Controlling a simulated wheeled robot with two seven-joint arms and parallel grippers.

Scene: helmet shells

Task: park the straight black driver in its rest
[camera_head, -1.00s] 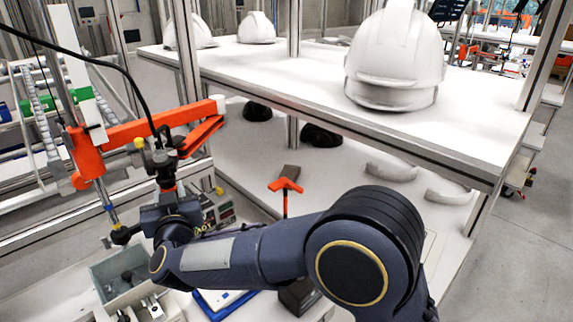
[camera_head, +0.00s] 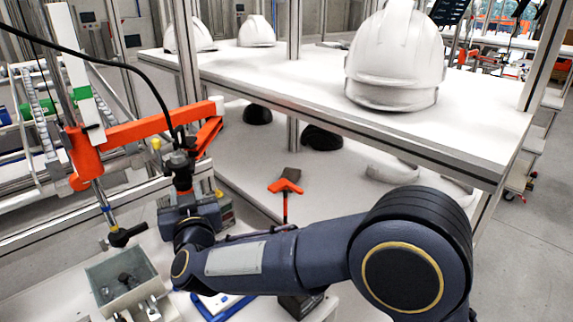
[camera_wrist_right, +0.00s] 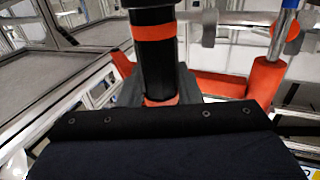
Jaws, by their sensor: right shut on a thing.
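My right gripper (camera_head: 188,210) is shut on the straight black driver (camera_head: 180,163), which stands roughly upright with a cable from its top. In the right wrist view the driver (camera_wrist_right: 157,65) is a black cylinder with orange bands, rising from behind the dark gripper body (camera_wrist_right: 160,125). An orange arm (camera_head: 150,128) on a metal post has an open bracket (camera_head: 208,136) just right of the driver. In the wrist view an orange part (camera_wrist_right: 222,86) lies behind the driver; whether they touch cannot be told. I cannot tell for sure which part is the rest. My left gripper is not in view.
A grey bin (camera_head: 125,283) with dark parts stands at lower left. An orange T-shaped piece (camera_head: 285,187) on a thin rod stands right of the gripper. A white shelf (camera_head: 300,75) bears white helmet shells (camera_head: 395,60). A blue-edged tray (camera_head: 222,308) lies partly behind my arm.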

